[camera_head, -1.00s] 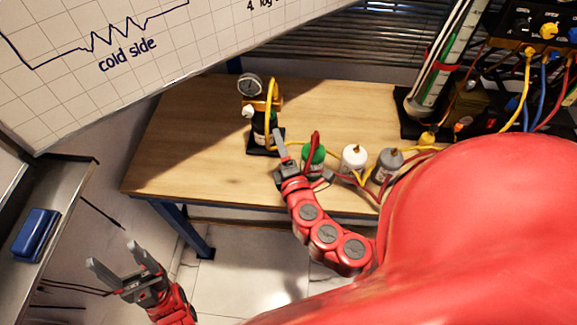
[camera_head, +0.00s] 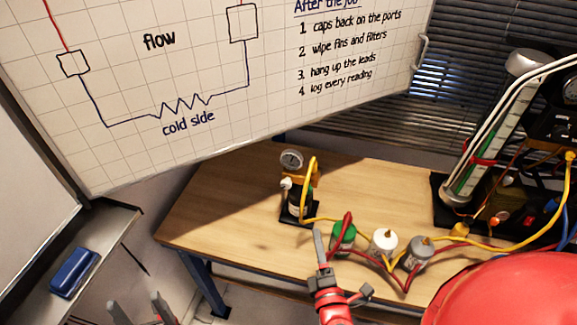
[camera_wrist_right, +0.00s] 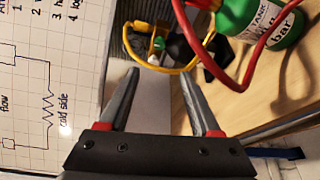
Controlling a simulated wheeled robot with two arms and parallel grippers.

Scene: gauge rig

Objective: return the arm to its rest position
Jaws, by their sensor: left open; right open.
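My right gripper (camera_head: 341,262) is in the head view at the near edge of the bench, in front and left of the green bottle (camera_head: 343,238). It is open and nothing is between its fingers. In the right wrist view its two fingers (camera_wrist_right: 158,82) stand apart, with the gauge stand beyond them and the green bottle (camera_wrist_right: 262,18) at the upper right. My left gripper (camera_head: 143,308) shows at the bottom left of the head view, low and clear of the bench. Its fingers are apart and empty; its lower part is cut off by the frame.
The wooden bench (camera_head: 235,215) carries a gauge stand (camera_head: 297,190), a white bottle (camera_head: 384,243) and a grey bottle (camera_head: 419,251), with red and yellow hoses nearby. A whiteboard (camera_head: 200,75) hangs above. A blue eraser (camera_head: 74,271) lies on the left ledge.

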